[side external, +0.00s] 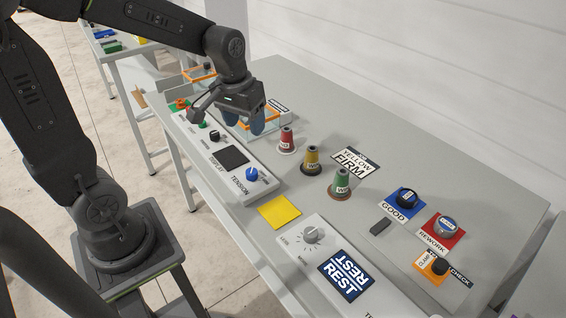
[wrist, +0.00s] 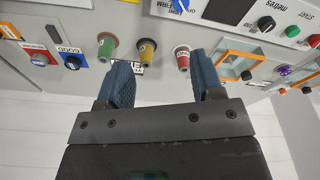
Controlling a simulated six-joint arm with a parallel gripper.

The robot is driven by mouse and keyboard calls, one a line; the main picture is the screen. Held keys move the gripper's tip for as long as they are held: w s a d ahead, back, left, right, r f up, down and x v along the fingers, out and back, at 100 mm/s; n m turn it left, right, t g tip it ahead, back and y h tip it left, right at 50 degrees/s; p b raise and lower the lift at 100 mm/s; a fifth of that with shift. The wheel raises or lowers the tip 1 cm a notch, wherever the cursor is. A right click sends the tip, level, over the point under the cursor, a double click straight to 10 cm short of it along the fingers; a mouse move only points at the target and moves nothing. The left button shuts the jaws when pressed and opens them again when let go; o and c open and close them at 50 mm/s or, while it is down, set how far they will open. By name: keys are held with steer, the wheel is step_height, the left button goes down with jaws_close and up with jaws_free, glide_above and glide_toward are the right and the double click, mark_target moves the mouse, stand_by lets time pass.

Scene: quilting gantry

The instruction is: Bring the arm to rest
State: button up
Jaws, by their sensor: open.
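My gripper (side external: 263,122) is open, with its blue fingers pointing down above the far part of the light grey table (side external: 420,140). In the side view it overlaps a clear orange-edged box, and I cannot tell whether it touches it. In the wrist view the fingers of my gripper (wrist: 165,82) stand apart with nothing between them.
Red (side external: 287,140), yellow (side external: 312,160) and green (side external: 340,184) thread cones stand right of my gripper. A control panel with a dark display (side external: 233,157) lies in front. A GOOD knob (side external: 407,197) and a REWORK knob (side external: 444,225) stand at right. The table's back right is bare.

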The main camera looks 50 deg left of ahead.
steer(key=s+d+r+m+t, duration=0.2)
steer(key=s+d+r, duration=0.1)
steer(key=s+d, duration=0.1)
steer(key=s+d+r+m+t, duration=0.1)
steer(key=s+d+r+m, duration=0.1)
steer(key=s, duration=0.5)
steer(key=shift+s+d+r+t, duration=0.15)
steer(key=shift+d+r+t, duration=0.25)
steer(key=shift+d+r, duration=0.4)
